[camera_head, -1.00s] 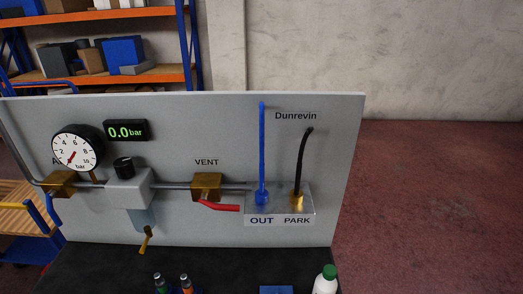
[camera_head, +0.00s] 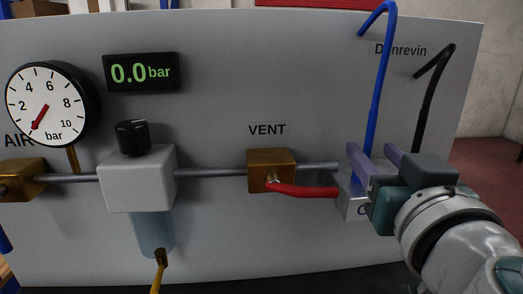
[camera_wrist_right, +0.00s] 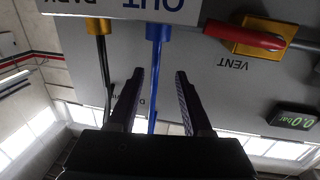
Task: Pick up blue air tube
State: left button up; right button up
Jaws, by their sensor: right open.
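The blue air tube (camera_head: 378,80) rises from the OUT port block (camera_head: 349,205) on the grey panel and hooks over at its top. My right gripper (camera_head: 373,153) is open at the tube's lower part, in front of the port block and partly covering it. In the right wrist view the tube (camera_wrist_right: 153,95) runs between the two open fingers (camera_wrist_right: 159,72), with a gap on either side. Its blue fitting (camera_wrist_right: 157,30) sits at the OUT label. My left gripper is not in view.
A black tube (camera_head: 430,98) stands to the right of the blue one, at the PARK port (camera_wrist_right: 97,26). The red vent lever (camera_head: 303,190) reaches close to the port block from the left. A gauge (camera_head: 47,106) and a display (camera_head: 141,72) reading 0.0 bar are at left.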

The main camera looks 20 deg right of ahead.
aim_at(371, 142)
jog(key=x, duration=0.3)
jog(key=shift+s+d+r+p, duration=0.15)
jog(key=shift+d+r+p, duration=0.1)
jog(key=shift+p, duration=0.1)
jog(key=p+x, duration=0.1)
jog(key=x, duration=0.3)
jog(key=shift+f+p, duration=0.15)
jog(key=shift+p, duration=0.15)
jog(key=shift+w+d+f, duration=0.15)
jog(key=shift+w+d, duration=0.05)
jog(key=shift+w, duration=0.3)
grip_shut()
